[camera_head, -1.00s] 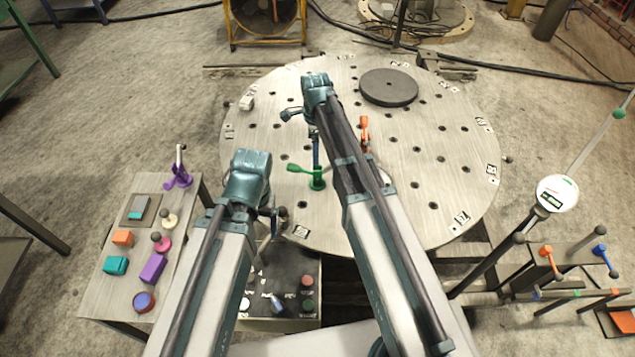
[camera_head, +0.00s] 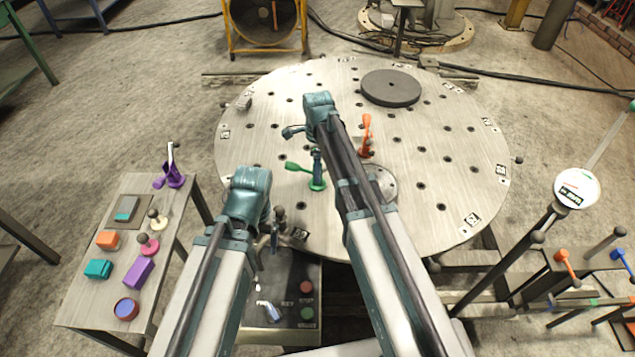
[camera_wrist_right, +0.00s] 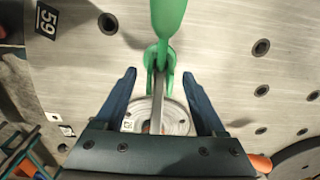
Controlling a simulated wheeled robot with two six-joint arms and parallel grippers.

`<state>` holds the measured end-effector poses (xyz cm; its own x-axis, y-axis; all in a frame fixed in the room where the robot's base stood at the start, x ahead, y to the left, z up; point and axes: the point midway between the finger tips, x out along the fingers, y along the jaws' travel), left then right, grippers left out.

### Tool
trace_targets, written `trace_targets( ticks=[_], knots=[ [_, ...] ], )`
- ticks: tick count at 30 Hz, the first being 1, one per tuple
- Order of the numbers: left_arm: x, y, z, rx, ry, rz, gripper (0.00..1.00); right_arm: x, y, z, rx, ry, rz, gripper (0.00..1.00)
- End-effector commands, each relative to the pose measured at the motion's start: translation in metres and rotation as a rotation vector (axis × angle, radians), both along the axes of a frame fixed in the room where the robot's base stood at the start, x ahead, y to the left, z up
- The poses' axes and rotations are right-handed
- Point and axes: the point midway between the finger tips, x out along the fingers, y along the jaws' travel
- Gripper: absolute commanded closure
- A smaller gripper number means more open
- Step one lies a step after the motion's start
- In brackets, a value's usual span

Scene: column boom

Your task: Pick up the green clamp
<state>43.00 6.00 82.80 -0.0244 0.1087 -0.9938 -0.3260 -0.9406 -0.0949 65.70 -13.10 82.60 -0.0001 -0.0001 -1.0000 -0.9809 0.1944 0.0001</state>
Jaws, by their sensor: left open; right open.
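The green clamp (camera_head: 316,185) stands on the round, perforated metal table (camera_head: 450,205), its green handle reaching out to the left in the head view. My right gripper (camera_head: 317,162) is directly over it, pointing down. In the right wrist view the open fingers (camera_wrist_right: 160,95) are on either side of the clamp's upright part, with a visible gap at each side. The clamp's green handle (camera_wrist_right: 168,18) runs to the top edge there. My left gripper (camera_head: 275,238) is open and empty, low near the table's front edge.
An orange clamp (camera_head: 366,140) stands right of my right arm. A dark grey disc (camera_head: 390,88) lies at the back of the table. A side table (camera_head: 75,305) at left holds a purple clamp (camera_head: 171,178) and several small coloured objects. A control box (camera_head: 270,340) is in front.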

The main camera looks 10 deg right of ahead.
Motion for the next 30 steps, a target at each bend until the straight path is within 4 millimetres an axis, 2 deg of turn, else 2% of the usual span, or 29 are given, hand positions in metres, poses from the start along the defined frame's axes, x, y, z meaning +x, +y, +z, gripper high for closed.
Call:
trace_targets(
  ticks=[1, 4, 14, 25, 26, 30],
  knots=[
    [0.0, 0.0, -0.014, 0.0, 0.0, 0.0, 0.15, -0.001, -0.001, -0.014, 0.0, 0.0, 0.0, 0.28],
    [0.0, 0.0, -0.024, 0.0, 0.0, 0.0, 0.15, 0.0, 0.0, -0.024, 0.0, 0.0, 0.0, 0.28],
    [0.0, 0.0, -0.025, 0.0, 0.0, 0.0, 0.15, 0.0, 0.0, -0.025, 0.0, 0.0, 0.0, 0.29],
    [0.0, 0.0, -0.025, 0.0, 0.0, 0.0, 0.15, 0.0, 0.0, -0.025, 0.0, 0.0, 0.001, 0.96],
    [0.0, 0.0, -0.025, 0.0, 0.0, 0.0, 0.15, 0.0, 0.0, -0.025, 0.0, 0.0, 0.001, 1.0],
    [0.0, 0.0, -0.025, 0.0, 0.0, 0.0, 0.15, 0.0, 0.0, -0.025, 0.0, 0.0, 0.001, 1.0]
  ],
)
